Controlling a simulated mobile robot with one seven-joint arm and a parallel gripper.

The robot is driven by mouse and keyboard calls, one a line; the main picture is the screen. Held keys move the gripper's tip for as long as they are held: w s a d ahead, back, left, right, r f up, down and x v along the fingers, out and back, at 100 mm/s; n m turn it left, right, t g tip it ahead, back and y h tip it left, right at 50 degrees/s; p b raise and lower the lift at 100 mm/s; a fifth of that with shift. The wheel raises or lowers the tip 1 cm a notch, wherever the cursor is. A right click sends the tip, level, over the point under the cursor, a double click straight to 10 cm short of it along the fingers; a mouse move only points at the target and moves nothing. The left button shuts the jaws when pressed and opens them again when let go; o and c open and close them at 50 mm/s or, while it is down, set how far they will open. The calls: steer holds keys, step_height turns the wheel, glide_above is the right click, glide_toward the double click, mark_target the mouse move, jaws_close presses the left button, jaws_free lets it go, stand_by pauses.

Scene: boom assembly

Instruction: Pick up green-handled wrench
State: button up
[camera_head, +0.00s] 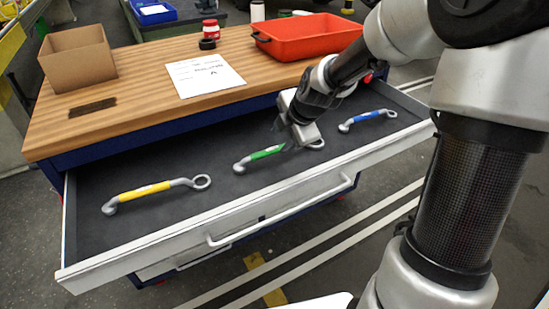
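The green-handled wrench (264,153) lies in the middle of the open drawer (158,160). Its left end shows; part of its right side is hidden by my gripper, and its ring end shows just past it. My gripper (281,128) is low over the drawer at the right half of the green-handled wrench. The fingertips are small and partly hidden, so I cannot tell whether they are open or shut or touching the wrench.
A yellow-handled wrench (146,191) lies left in the drawer and a blue-handled wrench (366,117) lies right. The wooden benchtop (135,77) behind holds a cardboard box (78,60), a paper sheet (205,75) and a red bin (310,38). The drawer front (240,208) has a handle.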

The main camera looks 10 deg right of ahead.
mark_target(275, 149)
steer(key=x, duration=0.3)
steer(key=shift+w+f+b, duration=0.2)
steer(key=shift+f+b, duration=0.1)
steer(key=shift+d+b+x, duration=0.1)
steer(key=shift+b+x, duration=0.2)
steer(key=shift+x, duration=1.05)
steer(key=shift+d+b+x, duration=0.15)
steer(key=shift+b+x, duration=0.15)
steer(key=shift+x, duration=1)
steer(key=shift+s+f, duration=0.1)
steer(key=shift+f, duration=0.05)
steer(key=shift+c, duration=0.3)
jaws_close()
